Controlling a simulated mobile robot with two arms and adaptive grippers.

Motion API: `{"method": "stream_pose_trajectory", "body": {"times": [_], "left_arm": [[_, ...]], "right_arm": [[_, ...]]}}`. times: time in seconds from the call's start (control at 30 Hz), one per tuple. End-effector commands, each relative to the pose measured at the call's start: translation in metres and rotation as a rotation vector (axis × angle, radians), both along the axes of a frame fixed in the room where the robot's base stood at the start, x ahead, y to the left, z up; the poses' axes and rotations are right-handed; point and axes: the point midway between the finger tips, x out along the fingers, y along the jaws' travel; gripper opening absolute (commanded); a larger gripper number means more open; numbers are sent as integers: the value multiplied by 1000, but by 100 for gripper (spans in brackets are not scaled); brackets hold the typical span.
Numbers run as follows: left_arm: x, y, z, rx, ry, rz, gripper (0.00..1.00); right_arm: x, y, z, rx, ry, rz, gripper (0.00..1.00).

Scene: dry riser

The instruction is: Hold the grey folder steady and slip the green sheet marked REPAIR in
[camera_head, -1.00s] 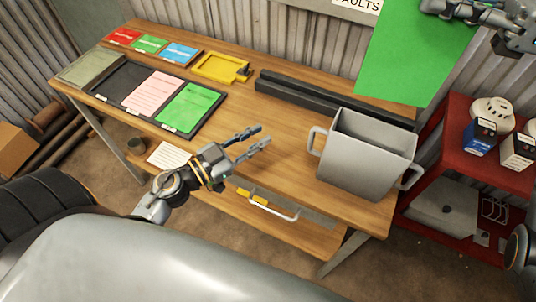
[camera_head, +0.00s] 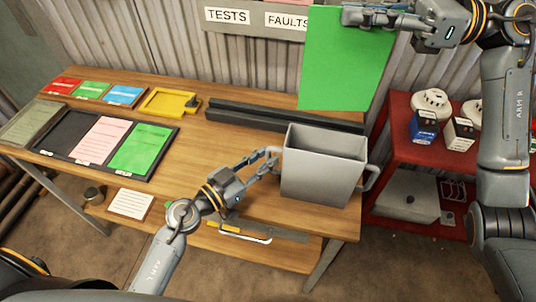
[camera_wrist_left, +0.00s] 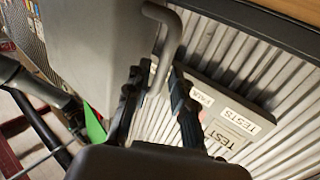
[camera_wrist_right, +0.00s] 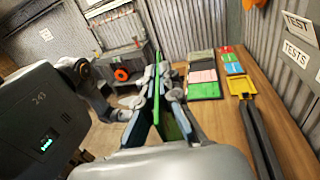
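The grey folder (camera_head: 322,170) is an open-topped upright holder with side handles, standing on the bench's front right. My left gripper (camera_head: 270,158) is at its left handle. In the left wrist view, its fingers (camera_wrist_left: 158,88) stand apart on either side of the handle (camera_wrist_left: 167,45), with no clear grip. My right gripper (camera_head: 372,18) is shut on the top edge of the green sheet (camera_head: 345,60), which hangs upright above and behind the folder. In the right wrist view, the sheet (camera_wrist_right: 157,90) is edge-on between the fingers. No REPAIR marking is readable.
A black tray (camera_head: 70,128) holds pink and green sheets. Small coloured cards (camera_head: 92,90) and a yellow tray (camera_head: 172,102) lie behind it. A dark rail (camera_head: 250,117) runs behind the folder. A red stand (camera_head: 400,155) with detectors is at right.

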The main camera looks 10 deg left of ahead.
Motion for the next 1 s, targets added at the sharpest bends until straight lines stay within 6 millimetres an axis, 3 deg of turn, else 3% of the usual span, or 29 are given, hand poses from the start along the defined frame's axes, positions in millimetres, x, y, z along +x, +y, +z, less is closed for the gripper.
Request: {"method": "stream_pose_trajectory", "body": {"times": [0.2, 0.47, 0.5, 0.6, 0.87, 1.0], "left_arm": [[13, -9, 1, 0, -1, 0, 24], [14, -10, 0, 0, 0, 0, 24], [14, -10, 0, 0, 0, 0, 22], [14, -10, 0, 0, 0, 0, 1], [14, -10, 0, 1, -1, 0, 0], [14, -10, 0, 1, -1, 0, 0]], "right_arm": [[0, 0, 0, 0, 0, 0, 0], [0, 0, 0, 0, 0, 0, 0], [0, 0, 0, 0, 0, 0, 0], [0, 0, 0, 0, 0, 0, 0], [0, 0, -1, 0, 0, -3, 0], [0, -1, -11, -3, 3, -28, 0]]}}
